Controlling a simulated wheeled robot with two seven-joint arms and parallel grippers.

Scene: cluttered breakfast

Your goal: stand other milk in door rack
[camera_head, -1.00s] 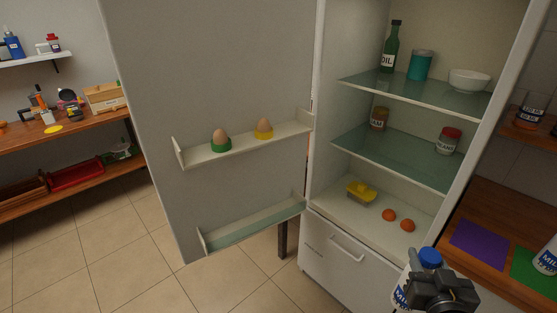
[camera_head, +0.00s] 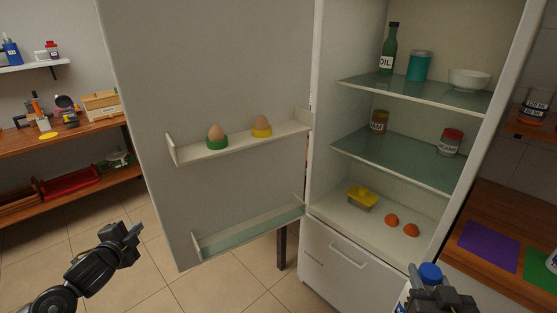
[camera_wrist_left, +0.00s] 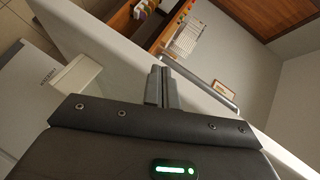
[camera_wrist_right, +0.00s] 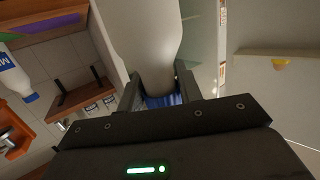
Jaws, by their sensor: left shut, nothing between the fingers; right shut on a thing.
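A milk bottle with a blue cap (camera_head: 430,272) is in my right gripper (camera_head: 437,290), low in front of the open fridge. The right wrist view shows its pale body (camera_wrist_right: 150,35) between the fingers, with blue at the jaws. The fridge door's lower rack (camera_head: 245,234) is empty. Its upper rack (camera_head: 240,149) holds an egg in a green cup (camera_head: 217,137) and one in a yellow cup (camera_head: 262,127). My left gripper (camera_head: 134,232) is shut and empty, left of the door. Another milk bottle (camera_head: 552,262) shows at the right edge, also in the right wrist view (camera_wrist_right: 14,75).
The fridge shelves hold an oil bottle (camera_head: 389,50), a teal can (camera_head: 419,66), a bowl (camera_head: 469,80), jars, a yellow butter dish (camera_head: 362,198) and two orange-brown round items. A counter with a purple mat (camera_head: 488,248) stands at right. The floor left of the door is clear.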

